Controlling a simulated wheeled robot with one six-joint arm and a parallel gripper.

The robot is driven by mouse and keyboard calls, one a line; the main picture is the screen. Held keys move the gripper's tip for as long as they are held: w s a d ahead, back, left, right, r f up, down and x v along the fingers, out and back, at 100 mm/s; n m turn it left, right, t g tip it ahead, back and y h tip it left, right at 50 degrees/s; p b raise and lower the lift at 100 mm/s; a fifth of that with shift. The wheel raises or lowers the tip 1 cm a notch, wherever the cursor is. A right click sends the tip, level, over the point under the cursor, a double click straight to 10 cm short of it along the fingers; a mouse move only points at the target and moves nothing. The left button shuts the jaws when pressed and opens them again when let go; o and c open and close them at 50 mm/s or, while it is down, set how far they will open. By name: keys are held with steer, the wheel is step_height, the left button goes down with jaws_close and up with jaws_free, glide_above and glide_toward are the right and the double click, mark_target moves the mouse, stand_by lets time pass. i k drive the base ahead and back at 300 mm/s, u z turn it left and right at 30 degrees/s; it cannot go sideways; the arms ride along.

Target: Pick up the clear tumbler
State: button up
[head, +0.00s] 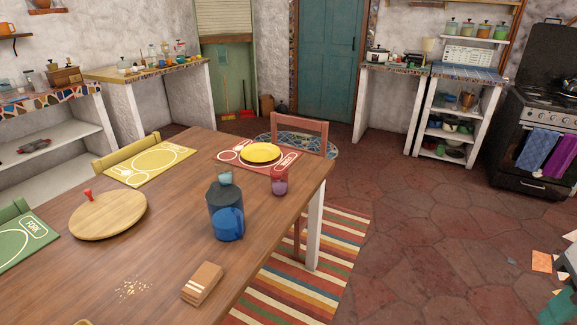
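A small pale, see-through tumbler (225,175) shows at the top edge of a dark grey-blue jug-like container (217,195) on the wooden table. Its lower part is hidden, and I cannot tell whether it stands behind the container or on it. A blue translucent cup (229,224) overlaps the container's front. A purple-red translucent cup (280,184) stands to the right, near the table's edge. My gripper is not in view.
The wooden table (170,225) also holds a yellow plate (260,153) on a red mat, a round wooden board (108,215), crumbs and a tan block (202,284). A chair (302,130) stands at its far end. Open tiled floor (420,220) lies to the right.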

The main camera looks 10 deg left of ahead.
mark_target(225, 172)
steer(key=z, duration=0.15)
steer(key=i, duration=3.55)
steer(key=u, duration=3.3)
